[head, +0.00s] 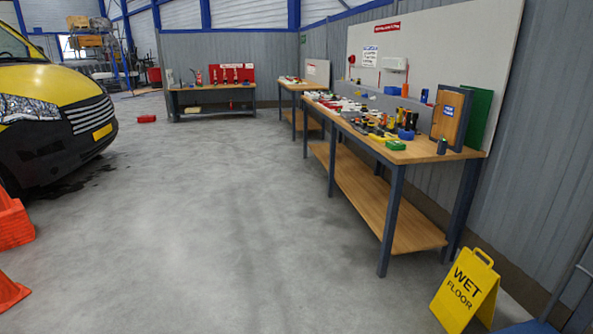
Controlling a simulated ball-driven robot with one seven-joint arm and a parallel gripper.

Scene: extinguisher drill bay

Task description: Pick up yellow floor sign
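The yellow floor sign (465,291) stands upright on the concrete floor at the lower right of the head view. It is an A-shaped board with "WET FLOOR" in black letters and a handle opening at its top. Its front face is turned toward me, and its lower right part is close to a blue object at the frame's edge. My gripper does not show in this view.
A long wooden workbench (410,155) with tools stands behind the sign along the right wall. A blue object (530,327) is right of the sign. Orange cones (12,225) and a yellow van (50,110) are at left. The middle floor is clear.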

